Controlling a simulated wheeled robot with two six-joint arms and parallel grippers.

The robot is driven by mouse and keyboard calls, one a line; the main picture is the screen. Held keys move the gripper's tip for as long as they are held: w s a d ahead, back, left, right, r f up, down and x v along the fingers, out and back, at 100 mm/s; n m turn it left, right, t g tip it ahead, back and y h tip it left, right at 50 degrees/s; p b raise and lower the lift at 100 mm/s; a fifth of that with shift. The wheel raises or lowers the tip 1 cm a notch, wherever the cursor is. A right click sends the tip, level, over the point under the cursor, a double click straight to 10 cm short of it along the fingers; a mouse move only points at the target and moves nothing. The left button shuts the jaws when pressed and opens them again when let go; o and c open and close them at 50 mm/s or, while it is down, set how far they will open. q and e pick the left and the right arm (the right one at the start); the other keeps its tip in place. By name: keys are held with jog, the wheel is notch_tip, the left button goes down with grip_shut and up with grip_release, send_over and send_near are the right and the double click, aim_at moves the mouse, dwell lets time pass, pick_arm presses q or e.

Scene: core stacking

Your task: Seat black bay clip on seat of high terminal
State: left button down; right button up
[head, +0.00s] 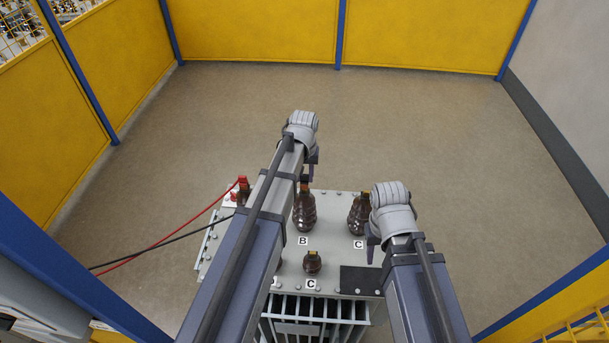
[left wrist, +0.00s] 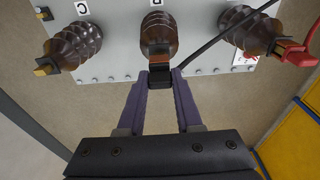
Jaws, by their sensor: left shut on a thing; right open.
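Brown ribbed bushings stand on the grey transformer top (head: 335,240). The middle tall one, by label B (head: 304,212), also shows in the left wrist view (left wrist: 158,25), with an orange-brown terminal (left wrist: 158,50) at its tip. My left gripper (head: 309,175) is shut on the black clip (left wrist: 160,76), close at that terminal's end; I cannot tell whether clip and terminal touch. A black cable (left wrist: 207,42) runs from the clip's side. My right gripper (head: 371,240) is open and empty, just beside the tall bushing by label C (head: 358,213).
A red clip (left wrist: 293,52) sits on the tall bushing at the left, its red cable (head: 180,235) trailing left beside the black one. A small bushing (head: 312,261) stands in front. A dark plate (head: 360,280) lies at the front right. Yellow panels (head: 250,30) enclose the floor.

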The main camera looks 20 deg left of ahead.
aim_at(305, 176)
pick_arm(q)
jog(key=shift+f+b, duration=1.1)
jog(key=shift+f, duration=0.1)
jog(key=c, duration=0.5)
grip_release()
jog(key=shift+r, duration=0.1)
jog(key=r+p, duration=0.5)
jog(key=s+r+p, duration=0.1)
jog(key=r+p, duration=0.1)
jog(key=shift+d+r+p, duration=0.1)
jog(key=shift+r+p, duration=0.25)
jog(key=shift+p, duration=0.05)
jog(key=shift+f, duration=0.15)
jog(key=s+d+f+m+b, duration=0.2)
jog(key=s+d+f+b, duration=0.2)
jog(key=s, duration=0.2)
jog(key=s+d+f+m+g+b, duration=0.1)
jog(key=s+d+f+m+b, duration=0.1)
jog(key=s+d+f+b, duration=0.2)
jog(key=s+d+f+m+y+b, duration=0.1)
jog(key=s+d+f+b, duration=0.3)
jog(key=s, duration=0.6)
jog(key=shift+d+f+m+g+b, duration=0.35)
jog(key=shift+d+m+b, duration=0.1)
jog(key=shift+d+m, duration=0.2)
